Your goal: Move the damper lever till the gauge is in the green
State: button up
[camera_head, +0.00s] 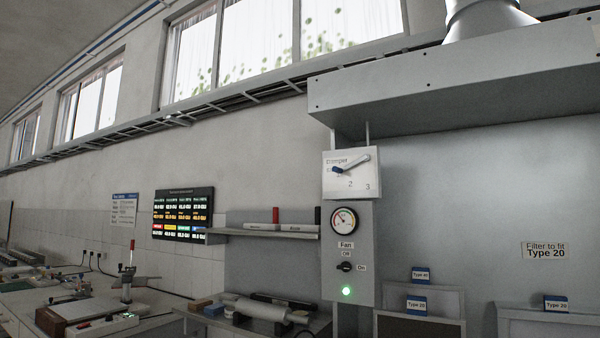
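The damper plate (358,186) is a white panel on the grey control column, marked "2" and "3" along its lower right. The damper lever (353,163) is a pale bar across it, tilted up to the right, with a dark blue part at its lower left. It partly covers the plate's lettering. The round gauge (344,220) is just below, with a black rim, white face and coloured arc. Its needle seems to point to the upper left; I cannot tell which colour band it is in. My gripper is not in view.
Below the gauge are a fan switch (345,267) and a lit green lamp (346,290). A grey hood (450,80) juts out above. A shelf (262,233) is left of the column. Filters with blue tags (421,274) stand at the lower right.

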aim_at(366, 156)
jog(key=u, duration=1.65)
jog(key=i, duration=1.3)
jog(key=z, duration=0.95)
